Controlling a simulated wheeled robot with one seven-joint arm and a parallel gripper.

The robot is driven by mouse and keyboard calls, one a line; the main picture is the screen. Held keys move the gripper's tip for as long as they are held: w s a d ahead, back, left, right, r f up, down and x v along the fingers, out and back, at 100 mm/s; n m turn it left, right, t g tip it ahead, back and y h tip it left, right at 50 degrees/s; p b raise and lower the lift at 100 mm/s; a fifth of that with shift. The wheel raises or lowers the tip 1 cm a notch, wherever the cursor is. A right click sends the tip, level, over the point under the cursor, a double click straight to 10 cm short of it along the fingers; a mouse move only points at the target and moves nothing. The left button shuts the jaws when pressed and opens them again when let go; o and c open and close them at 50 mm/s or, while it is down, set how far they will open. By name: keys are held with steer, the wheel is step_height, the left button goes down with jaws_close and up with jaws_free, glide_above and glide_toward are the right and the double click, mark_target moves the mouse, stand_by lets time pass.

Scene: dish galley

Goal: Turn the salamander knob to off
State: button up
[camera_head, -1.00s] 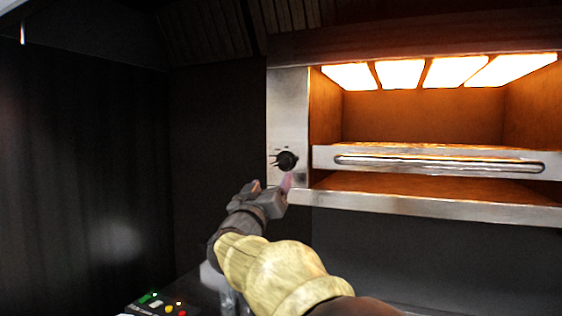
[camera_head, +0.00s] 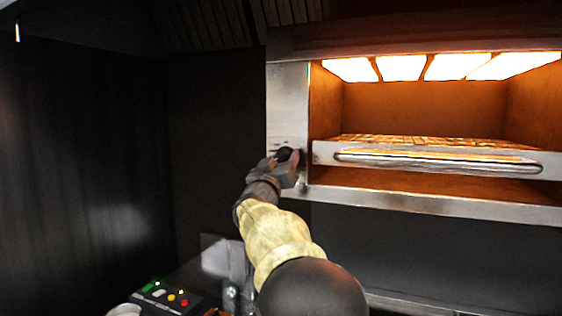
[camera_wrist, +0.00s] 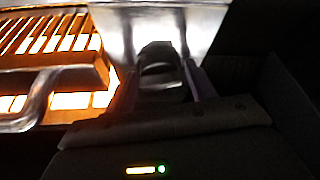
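The salamander (camera_head: 289,95) is a steel unit with glowing orange elements; its control panel is on the left side. The black knob (camera_head: 284,152) on that panel is mostly covered by my gripper (camera_head: 285,162) in the head view. In the wrist view the dark knob (camera_wrist: 158,55) lies between the two fingers of my gripper (camera_wrist: 163,80), one on each side. The fingers look apart, with a small gap beside the knob; I cannot tell whether either touches it. The knob's pointer and marks cannot be read.
A rack with a long steel handle (camera_head: 440,162) sits just right of the panel; it also shows at the left of the wrist view (camera_wrist: 40,100). A box with colored buttons (camera_head: 165,297) is low on the left. The space left of the salamander is dark and open.

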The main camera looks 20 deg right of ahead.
steer(key=c, duration=0.6)
steer(key=shift+o, duration=0.2)
